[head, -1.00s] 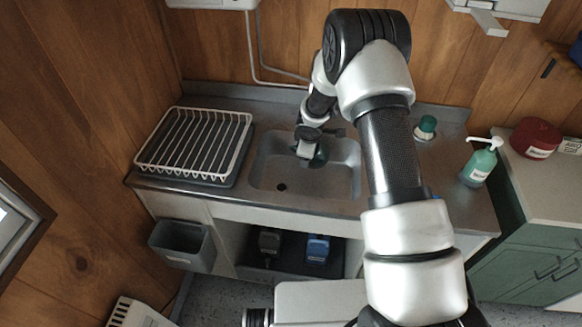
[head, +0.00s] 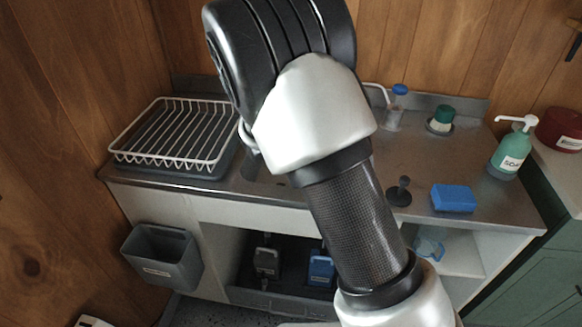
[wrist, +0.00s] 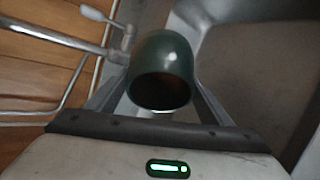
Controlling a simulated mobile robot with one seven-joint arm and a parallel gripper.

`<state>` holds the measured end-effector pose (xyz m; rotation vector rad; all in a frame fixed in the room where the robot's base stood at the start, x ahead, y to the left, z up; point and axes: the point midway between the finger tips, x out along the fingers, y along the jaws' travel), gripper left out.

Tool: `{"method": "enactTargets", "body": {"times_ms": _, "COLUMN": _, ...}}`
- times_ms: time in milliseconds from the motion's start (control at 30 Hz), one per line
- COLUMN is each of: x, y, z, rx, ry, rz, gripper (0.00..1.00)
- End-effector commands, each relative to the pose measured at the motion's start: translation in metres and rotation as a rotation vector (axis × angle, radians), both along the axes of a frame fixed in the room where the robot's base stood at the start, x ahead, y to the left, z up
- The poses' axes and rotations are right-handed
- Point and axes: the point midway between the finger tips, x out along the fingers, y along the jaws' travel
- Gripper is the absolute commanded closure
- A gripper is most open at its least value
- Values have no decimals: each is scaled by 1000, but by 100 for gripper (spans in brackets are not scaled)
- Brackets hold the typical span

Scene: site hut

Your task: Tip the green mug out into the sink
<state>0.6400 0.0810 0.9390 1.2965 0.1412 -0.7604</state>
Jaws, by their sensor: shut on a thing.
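The dark green mug (wrist: 165,62) is between the fingers of my gripper (wrist: 160,92) in the wrist view. The fingers are shut on it, one at each side. Its dark round mouth faces the wrist camera, and I cannot make out any contents. The grey sink (wrist: 235,45) shows to the right of the mug in the wrist view. In the head view my arm covers most of the sink, and only a sliver of its left part (head: 258,172) shows. The mug and my gripper are hidden there.
A tap (wrist: 62,38) is close left of the mug. A dish rack (head: 175,133) stands left of the sink. At right are a black plug (head: 400,190), blue sponge (head: 453,198), soap bottle (head: 511,150), green-topped item (head: 441,119) and blue-topped bottle (head: 396,108).

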Motion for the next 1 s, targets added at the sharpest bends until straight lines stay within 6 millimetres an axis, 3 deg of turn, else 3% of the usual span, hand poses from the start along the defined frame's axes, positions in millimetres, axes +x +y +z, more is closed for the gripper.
{"method": "enactTargets", "body": {"times_ms": 100, "x": -3, "y": 7, "z": -8, "rx": -59, "ry": -51, "rz": 5, "gripper": 61}}
{"method": "enactTargets", "body": {"times_ms": 333, "x": -10, "y": 14, "z": 1, "rx": -143, "ry": -115, "rz": 2, "gripper": 62}}
{"method": "enactTargets", "body": {"times_ms": 1000, "x": -13, "y": 18, "z": 6, "rx": -251, "ry": -197, "rz": 2, "gripper": 62}}
